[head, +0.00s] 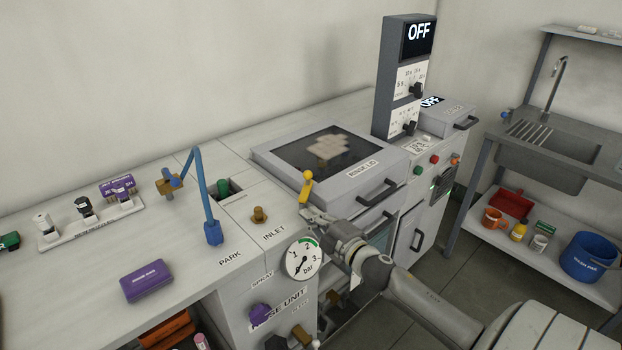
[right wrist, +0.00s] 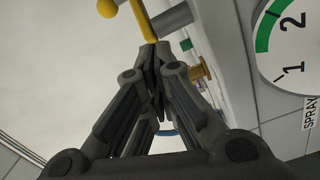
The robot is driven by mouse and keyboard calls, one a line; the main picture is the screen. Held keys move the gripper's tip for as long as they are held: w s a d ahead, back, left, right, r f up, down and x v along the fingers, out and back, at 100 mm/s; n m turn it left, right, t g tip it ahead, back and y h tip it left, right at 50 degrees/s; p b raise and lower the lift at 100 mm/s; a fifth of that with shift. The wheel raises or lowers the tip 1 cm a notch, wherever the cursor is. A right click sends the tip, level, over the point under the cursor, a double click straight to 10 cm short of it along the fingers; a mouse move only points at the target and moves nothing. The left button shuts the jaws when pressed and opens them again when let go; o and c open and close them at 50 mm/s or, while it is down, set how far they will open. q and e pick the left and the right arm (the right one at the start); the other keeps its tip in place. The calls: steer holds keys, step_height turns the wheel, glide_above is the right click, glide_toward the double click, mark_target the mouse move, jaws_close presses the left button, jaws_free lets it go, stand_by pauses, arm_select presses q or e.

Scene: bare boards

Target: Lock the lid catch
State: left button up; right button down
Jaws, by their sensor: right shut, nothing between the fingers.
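The yellow lever of the lid catch (head: 306,188) stands upright at the front left corner of the rinse lid (head: 285,150), which lies closed with a dark window. In the right wrist view the yellow lever (right wrist: 142,18) shows at the top, with a round knob at its end. My right gripper (head: 308,213) is shut and empty, its tips just below the lever's knob. In the right wrist view the fingertips (right wrist: 155,50) meet at the lever's lower end; I cannot tell whether they touch it. My left gripper is not in view.
A pressure gauge (head: 303,259) sits on the front beside my right gripper. A brass inlet fitting (head: 260,215) and a blue hose (head: 204,195) stand to the left. The lid's black handle (head: 377,192) is to the right. A purple box (head: 146,281) lies on the counter.

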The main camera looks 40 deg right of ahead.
mark_target(306, 184)
steer(key=shift+n+t+y, duration=0.3)
steer(key=shift+n+t, duration=0.1)
steer(key=shift+n, duration=0.4)
steer(key=w+r, duration=0.1)
steer(key=w, duration=0.2)
steer(key=w+d+r+p, duration=0.1)
steer(key=w+r, duration=0.1)
steer(key=w, duration=0.1)
steer(key=w+r+p, duration=0.1)
steer(key=w, duration=0.2)
steer(key=shift+w+d+r, duration=0.25)
steer(key=shift+w+d, duration=0.1)
steer(key=shift+w, duration=0.05)
steer(key=shift+s+d+f, duration=0.1)
steer(key=shift+s+d, duration=0.15)
steer(key=shift+d, duration=0.35)
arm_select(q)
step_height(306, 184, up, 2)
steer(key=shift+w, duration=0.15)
arm_select(e)
steer(key=shift+a, duration=0.15)
